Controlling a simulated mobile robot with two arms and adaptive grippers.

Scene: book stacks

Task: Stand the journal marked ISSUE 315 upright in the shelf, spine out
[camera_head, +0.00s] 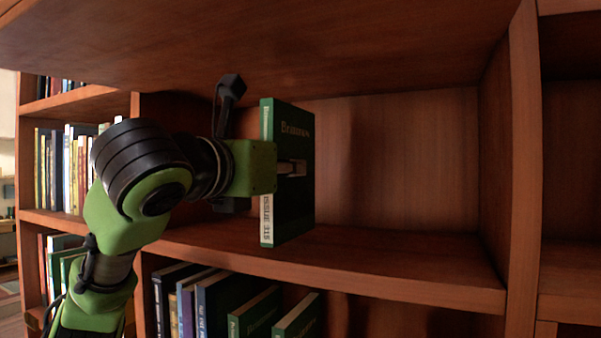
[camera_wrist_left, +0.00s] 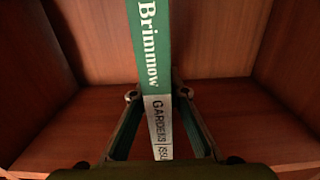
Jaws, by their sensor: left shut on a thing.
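The green journal (camera_head: 290,135) with the ISSUE 315 label low on its spine is upright in the shelf bay. Its spine faces out toward my left wrist, and the green spine (camera_wrist_left: 151,45) fills the middle of the left wrist view, with "Brimmow" and a white label on it. My left gripper (camera_head: 294,168) is shut on the journal, one finger on each side of the spine; both fingers (camera_wrist_left: 158,96) show in the wrist view. The journal's foot is at the shelf board (camera_head: 400,256); I cannot tell whether it touches. My right gripper is not in view.
The bay is otherwise empty, with free board to the right up to the upright panel (camera_head: 524,170). A board (camera_head: 300,40) lies close above. Several books (camera_head: 225,305) stand on the shelf below, and more books (camera_head: 75,165) stand in the bay at left.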

